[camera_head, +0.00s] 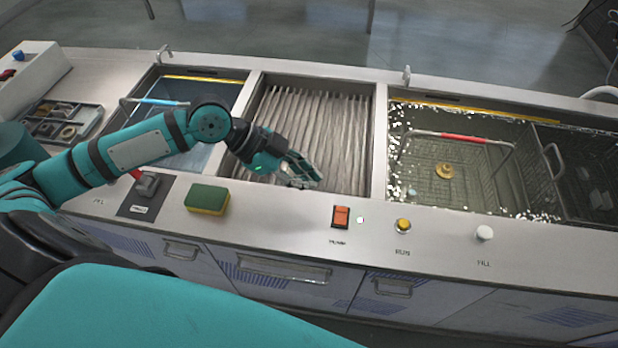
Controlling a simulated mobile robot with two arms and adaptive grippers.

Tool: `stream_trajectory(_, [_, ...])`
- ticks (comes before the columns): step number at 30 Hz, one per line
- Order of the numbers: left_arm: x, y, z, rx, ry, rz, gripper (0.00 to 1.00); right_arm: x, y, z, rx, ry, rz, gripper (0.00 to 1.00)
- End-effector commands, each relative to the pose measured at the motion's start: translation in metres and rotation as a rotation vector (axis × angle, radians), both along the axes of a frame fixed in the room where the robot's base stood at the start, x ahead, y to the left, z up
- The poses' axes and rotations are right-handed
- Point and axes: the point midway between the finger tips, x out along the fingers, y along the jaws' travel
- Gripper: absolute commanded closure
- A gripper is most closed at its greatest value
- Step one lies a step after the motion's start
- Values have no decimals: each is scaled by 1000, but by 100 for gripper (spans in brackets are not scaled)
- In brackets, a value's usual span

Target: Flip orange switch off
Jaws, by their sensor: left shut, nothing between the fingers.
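The orange switch (341,217) sits on the front ledge of the counter, in a dark frame above a small label that I cannot read for sure. My left gripper (304,178) is shut and empty. It is up and to the left of the switch, over the front edge of the ribbed middle basin, and apart from the switch. My right gripper is not in view.
A green and yellow sponge (207,199) and a grey lever switch (146,185) are left on the ledge. A yellow button (403,225) and a white knob (484,233) are to the right. A water tank with a wire basket (505,165) lies behind them.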

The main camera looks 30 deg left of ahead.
Motion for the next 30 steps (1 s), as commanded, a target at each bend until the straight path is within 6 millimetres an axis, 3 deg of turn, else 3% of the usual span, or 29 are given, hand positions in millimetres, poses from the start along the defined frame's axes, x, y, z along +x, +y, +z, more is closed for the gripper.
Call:
stream_trajectory(4, [0, 0, 2, 1, 0, 0, 100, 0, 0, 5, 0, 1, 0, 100])
stream_trajectory(9, [-1, -3, 9, 4, -3, 0, 100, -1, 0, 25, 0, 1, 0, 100])
stream_trajectory(20, [0, -5, 2, 5, -5, -1, 100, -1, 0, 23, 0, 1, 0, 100])
stream_trajectory(25, [5, -18, -8, -1, -3, -2, 100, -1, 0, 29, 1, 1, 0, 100])
stream_trajectory(30, [14, -41, -30, -1, -3, -2, 100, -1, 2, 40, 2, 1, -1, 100])
